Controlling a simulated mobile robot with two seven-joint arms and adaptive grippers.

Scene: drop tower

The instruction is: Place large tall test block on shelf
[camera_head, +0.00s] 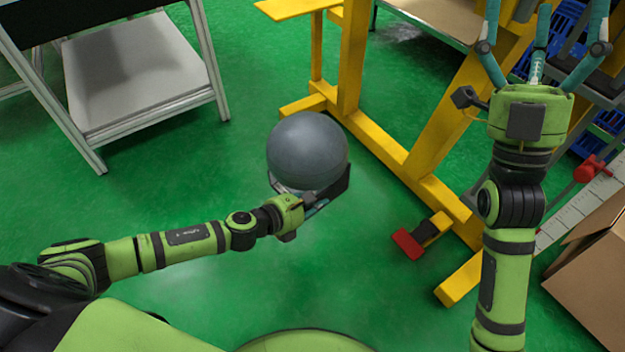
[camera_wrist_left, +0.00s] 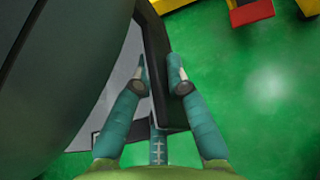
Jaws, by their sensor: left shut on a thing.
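The test block shows as a large grey ball (camera_head: 307,150) joined to or resting on a dark, flat-sided base (camera_head: 338,183). My left gripper (camera_head: 316,204) is shut on the near edge of that base and holds it over the green floor. In the left wrist view the gripper's fingers (camera_wrist_left: 160,78) sit on both sides of the dark base edge (camera_wrist_left: 158,50), and the ball (camera_wrist_left: 55,60) fills the left side. My right gripper (camera_head: 540,45) is spread open and empty at the upper right, its fingertips near the top edge. A grey-topped shelf (camera_head: 135,75) stands at the upper left.
A yellow steel frame (camera_head: 395,155) stands right of the ball, with a red-ended foot (camera_head: 408,243) low on the floor. A cardboard box (camera_head: 595,275) and a white ruled strip (camera_head: 590,205) are at the right. Green floor (camera_head: 235,85) is clear between shelf and ball.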

